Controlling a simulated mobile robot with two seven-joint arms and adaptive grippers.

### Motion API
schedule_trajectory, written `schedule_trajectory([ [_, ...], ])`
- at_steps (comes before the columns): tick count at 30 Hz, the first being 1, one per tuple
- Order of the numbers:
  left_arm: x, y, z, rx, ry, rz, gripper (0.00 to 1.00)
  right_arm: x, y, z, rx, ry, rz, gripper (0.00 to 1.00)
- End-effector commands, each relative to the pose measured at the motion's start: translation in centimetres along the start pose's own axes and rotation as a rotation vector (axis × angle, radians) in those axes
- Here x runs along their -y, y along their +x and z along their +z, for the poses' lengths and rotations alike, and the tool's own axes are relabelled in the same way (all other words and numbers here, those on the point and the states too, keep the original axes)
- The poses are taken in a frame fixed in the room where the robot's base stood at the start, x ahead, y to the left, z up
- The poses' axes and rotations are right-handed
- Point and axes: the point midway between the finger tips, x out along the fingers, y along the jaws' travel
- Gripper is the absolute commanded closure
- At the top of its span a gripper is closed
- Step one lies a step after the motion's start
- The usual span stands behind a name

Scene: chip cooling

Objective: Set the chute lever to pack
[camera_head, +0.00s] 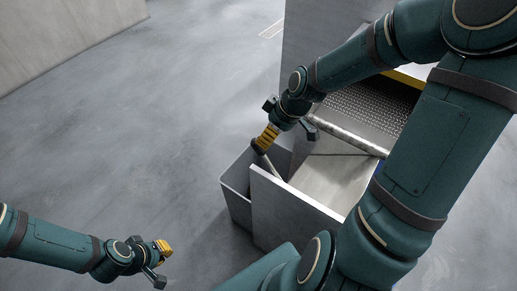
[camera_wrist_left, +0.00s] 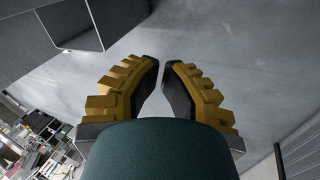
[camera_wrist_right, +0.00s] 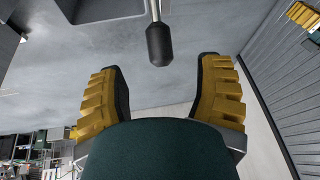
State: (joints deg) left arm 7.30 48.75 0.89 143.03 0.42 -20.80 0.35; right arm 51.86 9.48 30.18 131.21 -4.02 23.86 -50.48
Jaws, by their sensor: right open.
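The chute lever is a thin metal rod with a dark knob. In the right wrist view the knob (camera_wrist_right: 159,44) hangs ahead of the gap between my right fingertips, with the rod above it. In the head view the lever rod (camera_head: 270,168) leans up and left from the chute (camera_head: 325,172) to my right gripper (camera_head: 259,145). My right gripper is open with its fingers on either side of the knob's line; I cannot tell whether it touches the knob. My left gripper (camera_head: 160,262) is away at lower left, empty, its fingertips separated by a narrow gap.
A grey bin (camera_head: 236,198) stands left of the chute, behind a pale panel (camera_head: 290,215). A perforated metal tray (camera_head: 372,108) with a roller along its front lies above the chute. My right arm covers much of the machine's right side. The floor at left is clear.

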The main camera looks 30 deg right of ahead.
Motion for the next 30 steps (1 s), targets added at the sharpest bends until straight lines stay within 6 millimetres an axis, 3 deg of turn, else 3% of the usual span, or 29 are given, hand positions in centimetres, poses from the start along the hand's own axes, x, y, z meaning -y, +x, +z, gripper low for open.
schedule_trajectory([
  [3,0.5,1.3,0.5,0.010,0.003,0.001,1.00,0.1,2.9,0.1,0.001,-0.003,-0.004,0.34],
  [12,1.1,2.8,1.3,0.026,0.008,0.003,1.00,0.0,7.2,0.0,0.000,0.000,-0.001,0.34],
  [26,1.1,3.0,1.5,0.031,0.009,0.003,1.00,0.0,8.1,0.0,0.000,0.002,0.001,0.34],
  [29,1.1,3.0,1.5,0.031,0.009,0.003,1.00,0.0,8.1,0.0,0.000,0.002,0.001,0.64],
  [30,1.1,3.0,1.5,0.031,0.009,0.003,1.00,0.0,8.1,0.0,0.000,0.002,0.001,0.78],
])
